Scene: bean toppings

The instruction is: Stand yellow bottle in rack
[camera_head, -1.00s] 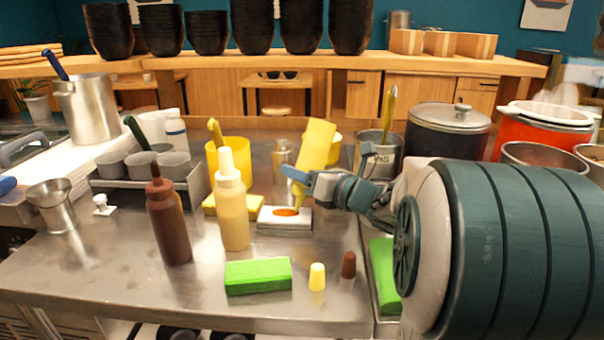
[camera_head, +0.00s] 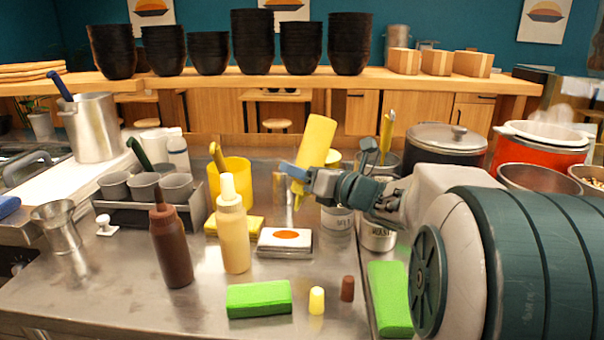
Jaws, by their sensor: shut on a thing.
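My gripper (camera_head: 306,175) is shut on a bright yellow bottle (camera_head: 317,140). The bottle is tilted, its broad end up and to the right and a narrow yellow end pointing down, clear above the counter. The gripper's far side is partly hidden by the bottle. A second, pale yellow squeeze bottle (camera_head: 233,236) with a white nozzle stands upright on the counter, left of my gripper. A grey metal rack (camera_head: 196,206) with grey cups stands at the left; I cannot tell whether this is the rack meant.
A brown squeeze bottle (camera_head: 171,248) stands beside the pale one. A white block with an orange spot (camera_head: 285,241) lies below my gripper. Green blocks (camera_head: 259,299) and two small caps (camera_head: 317,301) lie in front. Metal pots (camera_head: 378,236) stand behind my arm.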

